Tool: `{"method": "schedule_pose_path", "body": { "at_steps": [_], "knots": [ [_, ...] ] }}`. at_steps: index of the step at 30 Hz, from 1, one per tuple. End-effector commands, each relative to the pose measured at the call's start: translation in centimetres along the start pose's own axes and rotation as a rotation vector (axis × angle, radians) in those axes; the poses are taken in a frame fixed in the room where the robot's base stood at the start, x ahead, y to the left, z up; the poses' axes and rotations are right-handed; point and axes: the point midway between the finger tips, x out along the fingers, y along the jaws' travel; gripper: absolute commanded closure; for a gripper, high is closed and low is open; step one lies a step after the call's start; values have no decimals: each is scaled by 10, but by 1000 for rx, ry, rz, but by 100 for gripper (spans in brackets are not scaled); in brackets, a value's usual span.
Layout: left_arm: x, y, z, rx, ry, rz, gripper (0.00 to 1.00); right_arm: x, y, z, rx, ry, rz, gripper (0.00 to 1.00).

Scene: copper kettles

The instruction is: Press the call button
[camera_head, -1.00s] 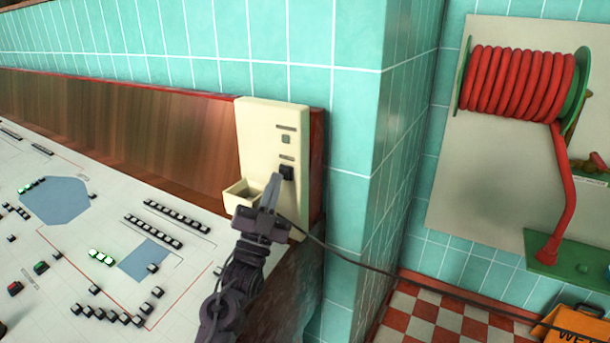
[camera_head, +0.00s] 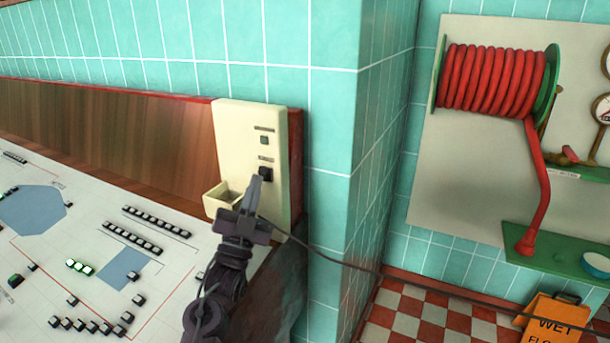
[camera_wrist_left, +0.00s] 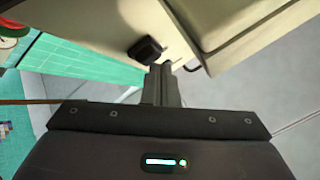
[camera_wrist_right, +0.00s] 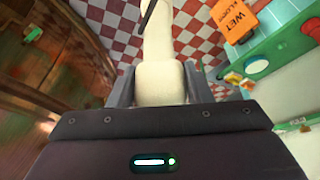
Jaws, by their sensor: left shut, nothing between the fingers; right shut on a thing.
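A cream wall unit (camera_head: 234,140) has a small green square (camera_head: 264,140) above a black block-shaped button (camera_head: 265,173), and an open tray at its lower left. I cannot tell which of the two is the call button. My left gripper (camera_head: 256,183) is shut and empty, its tips just below and left of the black button. In the left wrist view the black button (camera_wrist_left: 146,49) stands just beyond the closed fingertips (camera_wrist_left: 162,72); I cannot tell whether they touch. My right gripper (camera_wrist_right: 160,85), seen only in its wrist view, is shut on a cream handle-like thing (camera_wrist_right: 159,55).
A dark cable (camera_head: 400,275) runs rightward from near the wall unit. A control desk (camera_head: 60,255) with many small buttons lies at left. A tiled wall corner (camera_head: 345,150) juts out beside the unit. A red hose reel (camera_head: 495,80) and orange wet-floor sign (camera_head: 550,322) are at right.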

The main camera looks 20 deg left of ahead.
Motion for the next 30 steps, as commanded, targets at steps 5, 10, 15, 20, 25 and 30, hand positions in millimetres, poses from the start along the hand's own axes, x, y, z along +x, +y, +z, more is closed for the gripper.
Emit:
{"method": "schedule_pose_path", "body": {
  "at_steps": [5, 10, 15, 20, 25, 30],
  "knots": [
    [-6, -5, -5, 1, 0, 0, 100, -3, 0, -1, 0, 1, -1, 99],
    [-7, -5, -5, 0, 1, 0, 100, -3, 0, -1, 1, 1, -1, 99],
    [-8, -6, -6, 0, 1, 0, 100, -3, 0, -1, 1, 1, -1, 99],
    [-16, -13, -12, 0, -1, 0, 100, -6, 0, -3, 0, 1, -1, 99],
    [-28, -21, -21, 1, 0, 0, 100, -10, 0, -4, 0, 1, -1, 99],
    [-39, -29, -28, 0, 0, 0, 100, -12, 0, -5, 0, 1, -1, 99]
  ]
}}
